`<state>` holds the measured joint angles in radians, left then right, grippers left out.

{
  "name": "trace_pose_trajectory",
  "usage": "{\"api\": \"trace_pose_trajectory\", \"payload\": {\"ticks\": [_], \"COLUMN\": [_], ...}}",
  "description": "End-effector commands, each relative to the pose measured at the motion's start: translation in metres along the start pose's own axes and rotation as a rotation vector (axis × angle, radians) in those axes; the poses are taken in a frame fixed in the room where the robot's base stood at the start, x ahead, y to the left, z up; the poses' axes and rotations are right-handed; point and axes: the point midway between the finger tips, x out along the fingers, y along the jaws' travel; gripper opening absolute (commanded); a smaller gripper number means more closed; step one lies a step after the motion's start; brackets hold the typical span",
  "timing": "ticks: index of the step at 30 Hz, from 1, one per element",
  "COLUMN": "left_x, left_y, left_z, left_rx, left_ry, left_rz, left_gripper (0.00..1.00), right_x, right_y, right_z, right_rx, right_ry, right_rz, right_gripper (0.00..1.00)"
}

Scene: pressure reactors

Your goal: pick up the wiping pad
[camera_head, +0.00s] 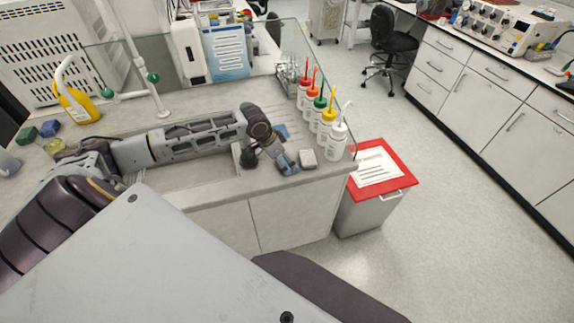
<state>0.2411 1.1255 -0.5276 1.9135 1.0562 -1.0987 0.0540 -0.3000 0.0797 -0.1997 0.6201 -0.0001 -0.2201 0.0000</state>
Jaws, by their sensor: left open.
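A small pale grey block (308,158), which looks like the wiping pad, lies on the grey worktop near its front right edge. My left arm reaches across the worktop from the left. Its gripper (288,164) is open, low over the worktop and just left of the pale block. The gripper appears empty; whether a finger touches the block I cannot tell. My right gripper is not in view.
Several wash bottles with coloured caps (327,125) stand right of and behind the pale block, close to it. A red-lidded bin (408,181) is beside the bench. A yellow bottle (75,103) stands at the left.

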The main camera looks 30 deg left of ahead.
Motion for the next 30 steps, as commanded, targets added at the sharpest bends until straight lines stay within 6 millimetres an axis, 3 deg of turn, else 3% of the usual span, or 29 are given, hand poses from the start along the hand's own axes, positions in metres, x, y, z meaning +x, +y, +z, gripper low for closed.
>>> {"api": "trace_pose_trajectory", "payload": {"ticks": [12, 27, 30], "left_x": [0.029, 0.030, 0.030], "left_y": [0.001, 0.000, 0.000], "left_z": [-0.004, -0.003, -0.003], "left_rx": [0.001, 0.001, 0.001], "left_ry": [0.002, 0.001, 0.001], "left_rz": [0.000, -0.001, -0.001], "left_gripper": [1.00, 1.00, 0.87], "right_x": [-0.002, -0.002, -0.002], "right_y": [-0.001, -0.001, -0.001], "right_z": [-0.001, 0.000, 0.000], "right_rx": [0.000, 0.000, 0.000], "right_ry": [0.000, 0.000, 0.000], "right_rz": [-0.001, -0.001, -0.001], "right_gripper": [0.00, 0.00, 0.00]}}
